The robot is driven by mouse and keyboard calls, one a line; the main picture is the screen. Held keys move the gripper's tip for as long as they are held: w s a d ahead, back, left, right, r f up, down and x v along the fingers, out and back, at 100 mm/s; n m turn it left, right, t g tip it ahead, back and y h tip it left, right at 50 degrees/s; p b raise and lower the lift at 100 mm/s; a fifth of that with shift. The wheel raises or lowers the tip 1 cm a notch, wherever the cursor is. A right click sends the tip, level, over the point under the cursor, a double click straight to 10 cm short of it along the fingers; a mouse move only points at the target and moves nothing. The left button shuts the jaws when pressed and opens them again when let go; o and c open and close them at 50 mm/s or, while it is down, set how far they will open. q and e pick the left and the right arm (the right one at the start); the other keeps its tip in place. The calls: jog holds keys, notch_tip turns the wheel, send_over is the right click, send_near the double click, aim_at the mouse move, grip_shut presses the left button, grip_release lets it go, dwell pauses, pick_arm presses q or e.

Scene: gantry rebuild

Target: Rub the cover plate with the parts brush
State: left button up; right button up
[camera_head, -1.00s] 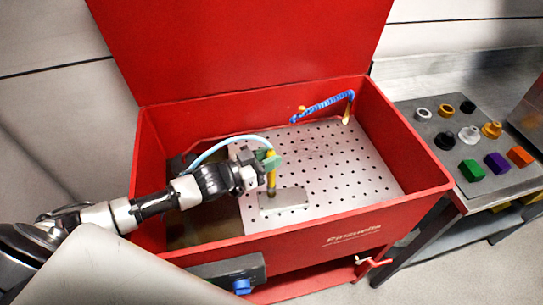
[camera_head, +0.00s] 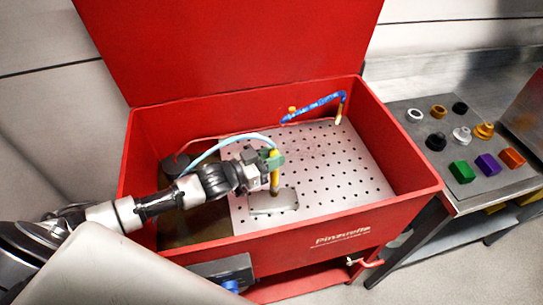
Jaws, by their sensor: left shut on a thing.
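The parts brush (camera_head: 275,181) has a yellow handle and a light blue hose that arcs back to the left. My left gripper (camera_head: 268,161), with green fingertips, is shut on the brush and holds it upright. The brush's lower end is at the right part of the cover plate (camera_head: 262,206) and seems to touch it. The cover plate is a flat grey rectangle lying on the perforated tray near the front wall of the red basin. My right gripper is not in view.
The red parts washer (camera_head: 410,208) has high walls and a raised lid behind. A blue segmented spout (camera_head: 312,107) stands at the back right corner. The perforated tray (camera_head: 345,170) is clear to the right. A side bench holds several coloured blocks and rings.

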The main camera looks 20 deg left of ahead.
pick_arm(q)
jog(key=r+p, duration=0.2)
jog(key=r, duration=0.1)
jog(key=d+r+p, duration=0.1)
jog(key=shift+w+r, duration=0.3)
jog(key=shift+r+p, duration=0.35)
jog(key=shift+p, duration=0.2)
notch_tip(320, 180, up, 3)
jog(key=shift+f+p, duration=0.1)
jog(key=shift+p, duration=1.1)
jog(key=shift+d, duration=0.1)
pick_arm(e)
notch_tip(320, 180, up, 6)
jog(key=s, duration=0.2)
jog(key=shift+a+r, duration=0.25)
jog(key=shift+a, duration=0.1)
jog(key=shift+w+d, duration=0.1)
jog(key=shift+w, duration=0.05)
